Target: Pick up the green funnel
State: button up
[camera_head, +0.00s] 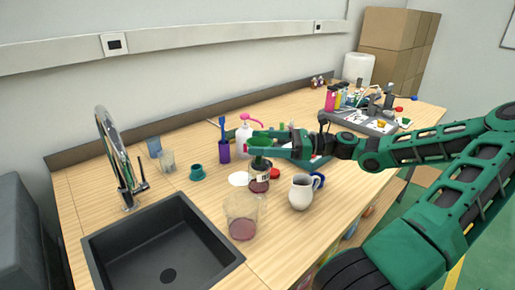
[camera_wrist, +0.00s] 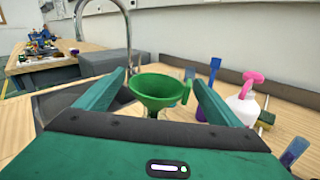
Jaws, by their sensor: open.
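The green funnel (camera_wrist: 157,92) shows in the wrist view, wide mouth up, with a small handle tab on its right side. It lies between the two spread fingers of my gripper (camera_wrist: 158,76), with a visible gap on both sides. My gripper is open and holds nothing. The funnel's lower spout is mostly hidden.
A white pitcher (camera_head: 301,192) and a glass beaker (camera_head: 242,216) stand in front.

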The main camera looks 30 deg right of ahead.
jog(key=shift+w+a, duration=0.3)
jog(key=shift+a, duration=0.15)
jog(key=c, duration=1.1)
jog(key=shift+o, duration=0.2)
jog(key=shift+r, duration=0.15)
